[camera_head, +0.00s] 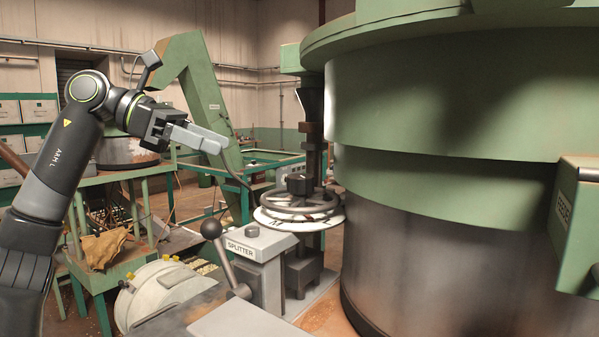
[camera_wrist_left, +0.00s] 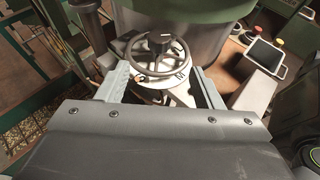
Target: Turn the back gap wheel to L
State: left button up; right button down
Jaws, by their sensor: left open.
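A grey spoked gap wheel (camera_head: 300,203) with a dark hub lies flat over a white lettered dial (camera_head: 328,221), beside the big green drum. I cannot tell which letter is set. My left gripper (camera_head: 222,147) is up and to the left of the wheel, pointing right toward it, open and empty. In the left wrist view the wheel (camera_wrist_left: 157,44) shows beyond and between the open fingers (camera_wrist_left: 160,86), apart from them. Part of the dial there is hidden by the wheel rim. My right gripper is not in view.
The large green and grey drum (camera_head: 440,110) fills the right side close to the wheel. A grey SPLITTER box (camera_head: 258,245) with a ball-topped lever (camera_head: 212,229) stands in front of the wheel, to the left. A green slanted chute (camera_head: 205,100) rises behind my left arm.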

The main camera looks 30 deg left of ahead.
aim_at(298, 176)
pick_arm(q)
jog(key=p+x, duration=0.5)
jog(key=x, duration=0.9)
jog(key=shift+w+d, duration=0.1)
jog(key=shift+d, duration=0.05)
jog(key=shift+x, duration=0.85)
jog(key=shift+f, duration=0.1)
jog(key=c, duration=1)
jog(key=shift+o, duration=0.2)
jog(key=shift+f+n+t+y+b, duration=0.1)
jog(key=shift+n+t+y+b, duration=0.4)
jog(key=shift+n+t+y, duration=0.35)
jog(key=shift+n+t+y+b, duration=0.3)
jog(key=shift+n+t+y, duration=0.85)
jog(key=shift+n, duration=0.4)
